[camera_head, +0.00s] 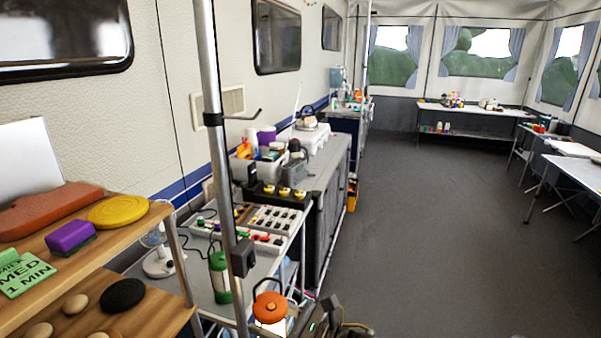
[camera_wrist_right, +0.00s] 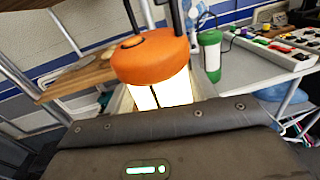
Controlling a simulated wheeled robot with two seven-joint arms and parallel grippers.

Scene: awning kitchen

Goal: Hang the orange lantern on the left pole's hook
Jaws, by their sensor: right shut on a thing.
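The orange lantern (camera_head: 270,308) has an orange cap, a lit white body and a thin dark bail handle. It is at the bottom of the head view, just right of the pole's lower part, and also fills the top middle of the right wrist view (camera_wrist_right: 150,58). My right gripper (camera_head: 300,318) is shut on the lantern; its fingertips are mostly hidden. The left pole (camera_head: 209,60) is a grey metal tube. My left gripper is not in view.
A green lantern (camera_head: 220,278) stands behind the pole on a grey table with switch panels (camera_head: 270,218). A wooden shelf (camera_head: 150,222) with sponges and stones is at left. A black box (camera_head: 242,258) is fixed low on the pole. The floor (camera_head: 420,240) at right is clear.

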